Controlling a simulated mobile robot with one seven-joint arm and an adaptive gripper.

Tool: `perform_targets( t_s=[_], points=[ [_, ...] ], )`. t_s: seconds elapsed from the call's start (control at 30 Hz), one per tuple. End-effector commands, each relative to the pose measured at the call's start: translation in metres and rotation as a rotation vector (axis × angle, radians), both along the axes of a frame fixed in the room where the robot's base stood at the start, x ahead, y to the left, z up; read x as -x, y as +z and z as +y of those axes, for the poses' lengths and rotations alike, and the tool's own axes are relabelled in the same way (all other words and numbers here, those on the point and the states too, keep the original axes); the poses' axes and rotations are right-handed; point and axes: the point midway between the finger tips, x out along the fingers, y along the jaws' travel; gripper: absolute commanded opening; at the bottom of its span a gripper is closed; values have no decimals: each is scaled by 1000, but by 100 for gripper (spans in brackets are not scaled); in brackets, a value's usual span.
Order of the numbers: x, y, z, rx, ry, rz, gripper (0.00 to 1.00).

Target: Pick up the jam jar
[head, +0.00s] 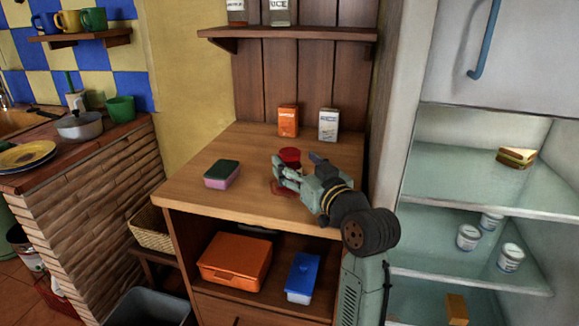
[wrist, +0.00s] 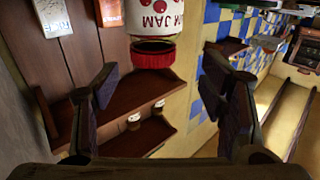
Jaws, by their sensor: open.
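The jam jar (wrist: 157,18) has a white label with red cherries and the word JAM, and a red lid. It appears upside down at the top of the wrist view, where its far end is cut off. In the head view its red lid (head: 290,154) shows on the wooden counter, just behind my gripper (head: 281,174), which hides most of its body. My gripper is open and empty; in the wrist view its two fingers (wrist: 158,75) are spread to either side, with the jar ahead of the gap. I cannot see any contact.
An orange carton (head: 288,121) and a white carton (head: 328,125) stand behind the jar. A green and pink sponge (head: 222,175) lies to the left on the counter (head: 190,185), with bare wood between. A wall shelf (head: 290,34) hangs above. An open fridge (head: 480,165) is at right.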

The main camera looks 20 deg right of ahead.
Motion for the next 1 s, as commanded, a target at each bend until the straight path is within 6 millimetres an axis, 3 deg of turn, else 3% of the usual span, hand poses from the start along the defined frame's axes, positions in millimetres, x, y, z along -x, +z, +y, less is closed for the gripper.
perform_targets(
  t_s=[0.43,0.73,1.0],
  points=[
    [-52,1,-1,1,0,0,65],
    [-56,0,0,1,-1,-2,64],
    [-56,0,-1,1,-1,-2,46]
  ],
)
